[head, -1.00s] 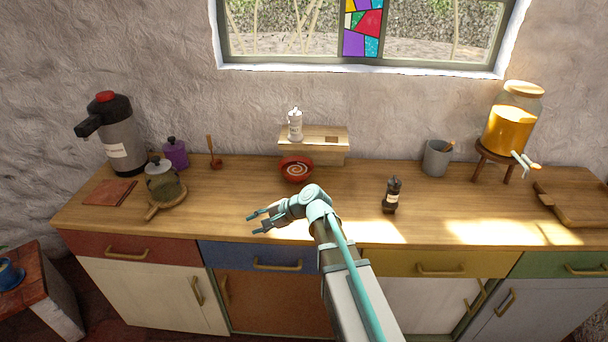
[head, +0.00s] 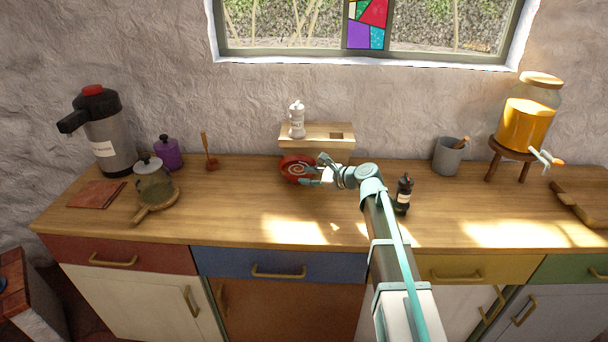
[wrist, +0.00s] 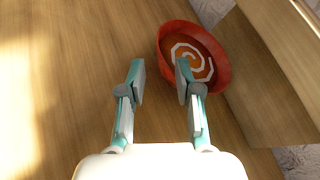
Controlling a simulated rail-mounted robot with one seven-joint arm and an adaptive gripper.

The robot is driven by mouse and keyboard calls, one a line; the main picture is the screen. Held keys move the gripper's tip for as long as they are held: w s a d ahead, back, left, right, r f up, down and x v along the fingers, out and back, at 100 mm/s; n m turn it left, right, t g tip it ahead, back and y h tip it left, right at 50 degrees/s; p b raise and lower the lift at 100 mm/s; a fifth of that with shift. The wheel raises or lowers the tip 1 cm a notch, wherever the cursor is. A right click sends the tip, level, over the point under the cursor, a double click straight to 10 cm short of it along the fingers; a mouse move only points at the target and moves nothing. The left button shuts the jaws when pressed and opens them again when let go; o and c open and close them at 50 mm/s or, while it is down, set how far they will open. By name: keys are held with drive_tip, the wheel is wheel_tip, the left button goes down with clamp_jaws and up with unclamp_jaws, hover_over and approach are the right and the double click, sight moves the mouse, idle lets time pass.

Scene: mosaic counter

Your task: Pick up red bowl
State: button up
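The red bowl (head: 295,169), with a pale spiral inside, stands on the wooden counter in front of the small wooden shelf. In the head view my gripper (head: 312,172) is at the bowl's right side and hides part of it. In the wrist view the bowl (wrist: 196,58) is ahead and to the right. My gripper (wrist: 158,72) is open with nothing between its fingers. Its right fingertip overlaps the bowl's near rim in the picture; I cannot tell whether they touch.
The shelf (head: 290,132) behind the bowl carries a white shaker (head: 297,119). A dark bottle (head: 404,194) stands close to my arm on the right. A grey mug (head: 448,156) is farther right. The counter left of the bowl is mostly clear up to the wooden spoon (head: 209,153).

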sight(291, 175)
drive_tip(key=p+x, duration=0.1)
drive_tip(key=x, duration=0.7)
drive_tip(key=shift+c, duration=0.3)
clamp_jaws()
